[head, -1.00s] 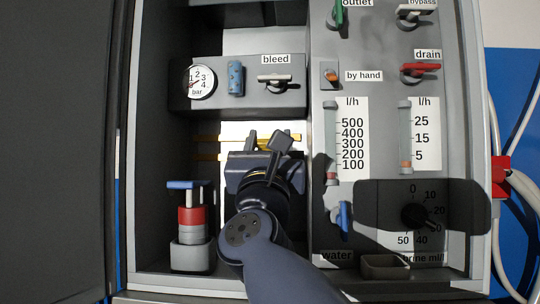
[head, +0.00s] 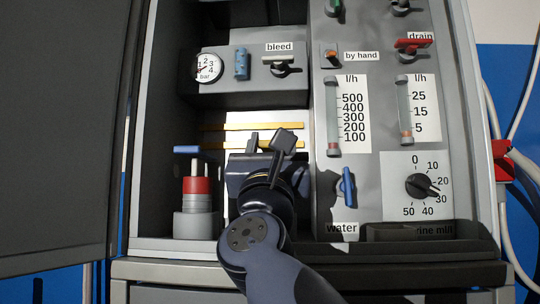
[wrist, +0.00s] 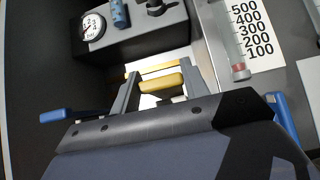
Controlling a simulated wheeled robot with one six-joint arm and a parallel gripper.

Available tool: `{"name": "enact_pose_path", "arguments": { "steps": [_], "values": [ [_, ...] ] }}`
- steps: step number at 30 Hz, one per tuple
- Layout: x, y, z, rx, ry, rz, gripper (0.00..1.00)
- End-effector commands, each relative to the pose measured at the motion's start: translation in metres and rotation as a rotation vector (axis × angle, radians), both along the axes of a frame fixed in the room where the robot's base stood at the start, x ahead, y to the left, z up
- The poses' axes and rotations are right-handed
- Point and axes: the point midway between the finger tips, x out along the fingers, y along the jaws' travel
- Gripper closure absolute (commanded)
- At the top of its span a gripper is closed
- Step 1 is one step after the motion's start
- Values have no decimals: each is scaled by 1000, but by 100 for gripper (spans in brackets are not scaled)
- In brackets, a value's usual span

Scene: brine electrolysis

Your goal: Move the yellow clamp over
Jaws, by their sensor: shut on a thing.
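The yellow clamp (wrist: 160,82) shows in the wrist view as a small yellow block between my gripper's two grey fingers. My gripper (wrist: 158,86) is shut on it, in front of a pale lit panel. In the head view, my gripper (head: 268,146) is in the cabinet's lower left bay, in front of two yellow bars (head: 225,127). The clamp cannot be made out there, as my wrist covers it. Whether the clamp touches a bar is unclear.
A red and grey cylinder with a blue-topped handle (head: 196,187) stands left of my gripper. A blue water valve (head: 346,188) is close on the right. The gauge and bleed valve box (head: 250,90) overhangs above. The open door (head: 65,120) bounds the left.

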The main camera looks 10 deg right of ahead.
Motion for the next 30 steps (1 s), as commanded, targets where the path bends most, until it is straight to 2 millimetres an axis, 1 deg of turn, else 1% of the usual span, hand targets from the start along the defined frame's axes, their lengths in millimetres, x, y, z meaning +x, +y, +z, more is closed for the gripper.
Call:
{"name": "enact_pose_path", "arguments": {
  "steps": [1, 3, 10, 23, 24, 30],
  "values": [
    [2, 0, -9, -6, -10, -1, 98],
    [2, 0, -10, -12, -29, -1, 98],
    [2, 0, -11, -23, -65, 0, 98],
    [1, 0, -9, -25, -73, 0, 98],
    [1, 0, -9, -25, -73, 0, 56],
    [1, 0, -9, -25, -74, -1, 39]
  ]
}}
